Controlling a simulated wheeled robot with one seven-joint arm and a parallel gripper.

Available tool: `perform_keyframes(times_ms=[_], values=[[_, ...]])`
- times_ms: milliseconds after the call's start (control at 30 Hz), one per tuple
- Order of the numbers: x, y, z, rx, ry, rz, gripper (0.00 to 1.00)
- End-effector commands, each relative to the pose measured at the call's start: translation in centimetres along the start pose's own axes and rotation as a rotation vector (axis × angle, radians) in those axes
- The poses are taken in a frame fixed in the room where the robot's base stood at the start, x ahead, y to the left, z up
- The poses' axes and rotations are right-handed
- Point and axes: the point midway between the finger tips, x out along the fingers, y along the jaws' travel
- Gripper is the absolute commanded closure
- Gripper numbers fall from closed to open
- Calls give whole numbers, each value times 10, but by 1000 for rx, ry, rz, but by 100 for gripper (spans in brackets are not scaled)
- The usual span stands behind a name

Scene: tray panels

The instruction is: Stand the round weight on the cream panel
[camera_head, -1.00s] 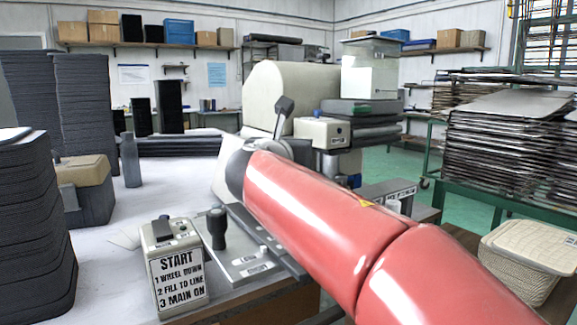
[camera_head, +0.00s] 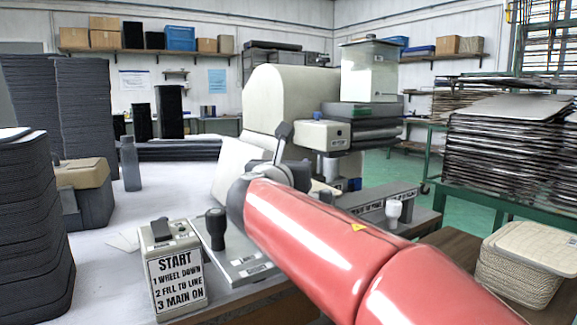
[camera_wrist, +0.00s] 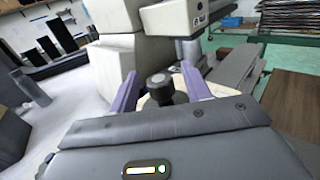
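In the wrist view a dark round piece with a knob on top, which looks like the round weight (camera_wrist: 160,87), stands between the two purple fingers of my gripper (camera_wrist: 159,70). The fingers are spread, with a gap seeming to show on each side of it. A cream surface, perhaps the cream panel (camera_wrist: 149,104), shows just below and around the weight; the grey gripper body hides the rest. In the head view my red arm hides the gripper and the weight. Only a small cream edge (camera_head: 324,187) shows behind the arm.
A rail with a white knob (camera_head: 393,211) and a woven basket (camera_head: 522,270) are to the right.

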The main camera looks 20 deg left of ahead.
Motion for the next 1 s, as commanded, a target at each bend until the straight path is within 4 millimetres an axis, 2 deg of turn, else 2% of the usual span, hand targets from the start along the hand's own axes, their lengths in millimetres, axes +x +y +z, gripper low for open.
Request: perform_keyframes(times_ms=[167, 267, 700, 833, 1000], values=[[0, 0, 2, 0, 0, 0, 52], [-7, 0, 2, 2, 0, 2, 52], [-94, 0, 1, 1, -1, 2, 52], [-111, 0, 2, 1, 0, 2, 52], [-120, 0, 2, 0, 0, -1, 52]])
